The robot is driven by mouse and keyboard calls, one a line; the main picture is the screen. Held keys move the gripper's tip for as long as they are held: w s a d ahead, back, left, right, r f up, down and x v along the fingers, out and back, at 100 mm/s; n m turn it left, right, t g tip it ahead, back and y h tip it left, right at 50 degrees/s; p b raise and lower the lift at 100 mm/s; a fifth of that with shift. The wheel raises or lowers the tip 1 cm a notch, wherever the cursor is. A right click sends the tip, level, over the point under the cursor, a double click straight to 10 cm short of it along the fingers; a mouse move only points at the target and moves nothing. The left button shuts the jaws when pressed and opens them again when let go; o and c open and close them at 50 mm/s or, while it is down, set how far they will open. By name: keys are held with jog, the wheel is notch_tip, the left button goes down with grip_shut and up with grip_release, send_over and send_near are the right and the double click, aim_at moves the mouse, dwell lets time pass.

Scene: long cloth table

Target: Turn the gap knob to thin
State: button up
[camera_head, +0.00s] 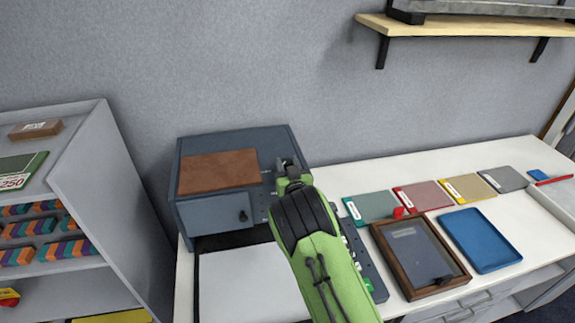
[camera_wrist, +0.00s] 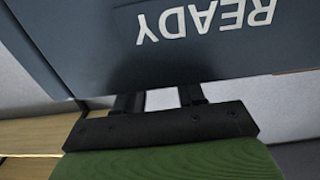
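A dark blue-grey machine (camera_head: 285,142) with a brown panel on top stands on the white table at the left. A small black knob (camera_head: 243,215) shows on its front door; I cannot tell whether this is the gap knob. No "thin" marking is readable. My gripper (camera_head: 287,168) is at the machine's right side, and my arm hides part of its front. In the wrist view, the two fingers (camera_wrist: 160,98) stand apart with a light gap between them. Their tips are hidden by a dark panel (camera_wrist: 95,40) with an upside-down "READY". No held thing is visible.
A white sheet (camera_head: 250,285) lies before the machine. Right of my arm are a grey strip with buttons (camera_head: 370,270), a wooden frame (camera_head: 465,275), a blue tray (camera_head: 480,240) and several coloured pads. A grey shelf unit (camera_head: 100,180) stands left; a wall shelf (camera_head: 460,27) hangs upper right.

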jog(key=c, duration=0.4)
jog(key=shift+o, duration=0.2)
jog(key=b, duration=0.2)
jog(key=h+b, duration=0.1)
jog(key=b, duration=0.2)
jog(key=shift+a+f+m, duration=0.15)
jog(key=shift+f+m, duration=0.15)
jog(key=shift+m, duration=0.1)
jog(key=m+h+b, duration=0.1)
jog(key=b, duration=0.2)
jog(key=m+h+b, duration=0.1)
jog(key=h+b, duration=0.1)
jog(key=b, duration=0.2)
jog(key=shift+a+t+b, duration=0.2)
jog(key=shift+t+b, duration=0.1)
jog(key=m+h+b, duration=0.1)
jog(key=h+b, duration=0.1)
jog(key=h, duration=0.1)
jog(key=shift+r+m+b, duration=0.25)
jog(key=shift+m+b, duration=0.1)
jog(key=shift+m, duration=0.05)
jog(key=shift+r, duration=0.1)
jog(key=o, duration=1)
jog(key=shift+o, duration=0.2)
jog(key=shift+s, duration=0.1)
jog(key=b+v, duration=0.3)
jog(key=v, duration=1.2)
jog(key=shift+s+r, duration=0.3)
